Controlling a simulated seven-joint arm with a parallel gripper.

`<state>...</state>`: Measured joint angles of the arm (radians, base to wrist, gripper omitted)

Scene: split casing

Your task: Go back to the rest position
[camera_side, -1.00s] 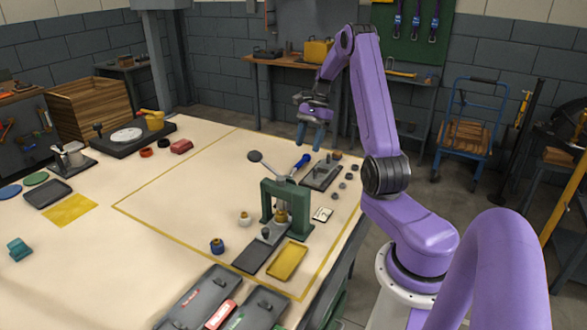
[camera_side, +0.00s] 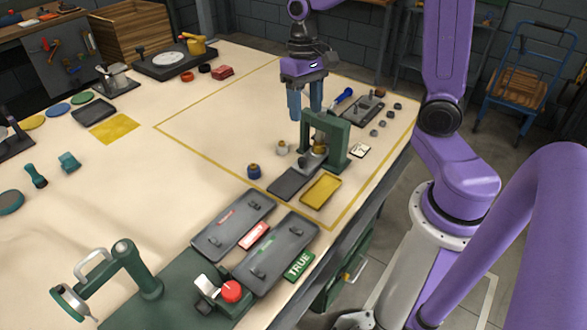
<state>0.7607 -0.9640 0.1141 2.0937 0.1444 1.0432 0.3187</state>
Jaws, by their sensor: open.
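My gripper (camera_side: 305,114) points straight down above the mat, with its two blue fingers apart and nothing between them. It is just behind and left of the top of the green press (camera_side: 328,132) in the picture. I cannot tell the exact gap between the fingertips and the press. A brass-coloured part (camera_side: 319,146) sits inside the press frame. The press's lever does not show clearly; the gripper may hide it. My arm comes in from the right.
A blue-handled tool (camera_side: 343,96) and a grey block with pegs (camera_side: 363,108) lie right of the gripper. The mat's left half is mostly clear.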

